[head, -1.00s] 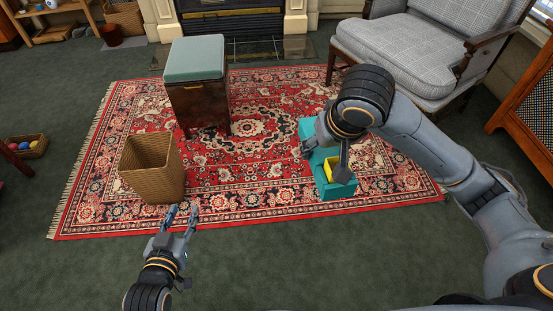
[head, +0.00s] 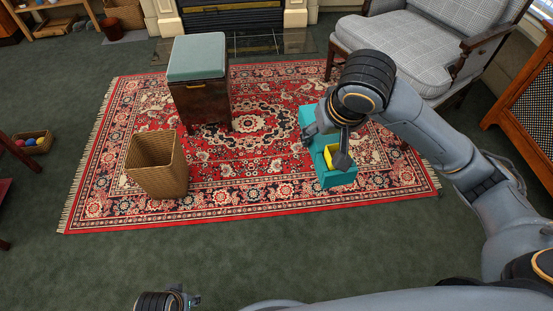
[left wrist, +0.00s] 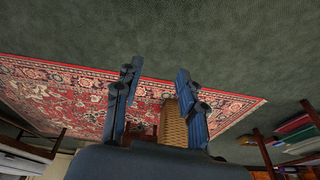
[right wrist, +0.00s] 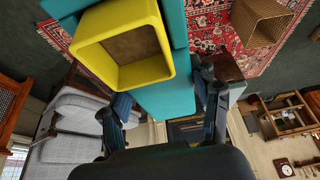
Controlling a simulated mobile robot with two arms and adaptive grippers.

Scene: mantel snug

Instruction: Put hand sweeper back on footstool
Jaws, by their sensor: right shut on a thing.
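The hand sweeper appears to be the teal block-shaped thing (head: 338,179) with an open yellow box part (head: 330,155). It shows over the right part of the rug, and the right wrist view shows its yellow part (right wrist: 124,45) close up. My right gripper (head: 326,148) is shut on it from above; its forearm hides some of it. Whether it touches the rug is unclear. The footstool (head: 197,60), with a grey-green cushion top and dark wooden body, stands on the rug to the left, its top bare. My left gripper (left wrist: 158,95) is open and empty, low at the head view's bottom edge.
A wicker basket (head: 158,168) stands on the rug in front of the footstool. A grey checked armchair (head: 400,45) is behind my right arm. A lattice-front cabinet (head: 525,105) is at the right. The rug (head: 250,165) is clear between footstool and sweeper.

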